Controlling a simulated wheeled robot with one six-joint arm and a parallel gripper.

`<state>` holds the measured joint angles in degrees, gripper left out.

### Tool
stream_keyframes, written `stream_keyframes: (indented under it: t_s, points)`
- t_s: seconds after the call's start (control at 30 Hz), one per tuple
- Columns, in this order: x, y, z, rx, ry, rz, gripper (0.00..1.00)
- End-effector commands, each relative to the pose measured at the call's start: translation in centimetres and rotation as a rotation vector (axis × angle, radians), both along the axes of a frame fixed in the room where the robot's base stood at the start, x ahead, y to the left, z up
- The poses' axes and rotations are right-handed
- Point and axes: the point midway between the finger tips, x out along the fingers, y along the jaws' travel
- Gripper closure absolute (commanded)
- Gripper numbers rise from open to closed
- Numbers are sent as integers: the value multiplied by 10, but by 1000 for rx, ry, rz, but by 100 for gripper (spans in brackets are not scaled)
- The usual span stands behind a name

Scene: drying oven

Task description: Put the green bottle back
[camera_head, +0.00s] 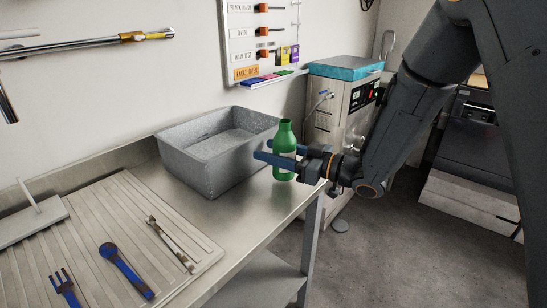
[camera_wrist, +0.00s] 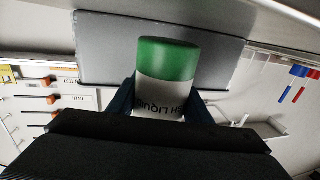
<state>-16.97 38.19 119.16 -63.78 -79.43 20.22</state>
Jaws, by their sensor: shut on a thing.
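The green bottle (camera_head: 284,138) is upright near the right end of the metal counter, beside the grey basin. It has a green neck and body with a white label. My gripper (camera_head: 268,152) reaches in from the right and is shut on the bottle around its label. I cannot tell whether the bottle's base touches the counter. In the wrist view the bottle (camera_wrist: 167,62) shows a green end and a white label with upside-down lettering, between the two dark blue fingers (camera_wrist: 160,105). The lower part of the label is hidden behind my gripper.
The grey basin (camera_head: 190,160) stands left of the bottle. A ribbed drainboard (camera_head: 85,225) holds a blue fork (camera_head: 63,287), a blue spoon (camera_head: 125,268) and tongs (camera_head: 170,243). A teal-topped machine (camera_head: 340,72) stands behind right. A wall board (camera_head: 262,45) hangs above.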

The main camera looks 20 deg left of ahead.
Motion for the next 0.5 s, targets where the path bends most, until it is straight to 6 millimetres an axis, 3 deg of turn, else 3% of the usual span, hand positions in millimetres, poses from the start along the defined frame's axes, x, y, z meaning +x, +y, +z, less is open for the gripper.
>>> stream_keyframes:
  t_s: [0.1,0.5]
  points:
    - [0,0,-15,-1,1,-1,84]
    - [1,-1,-19,0,0,-1,84]
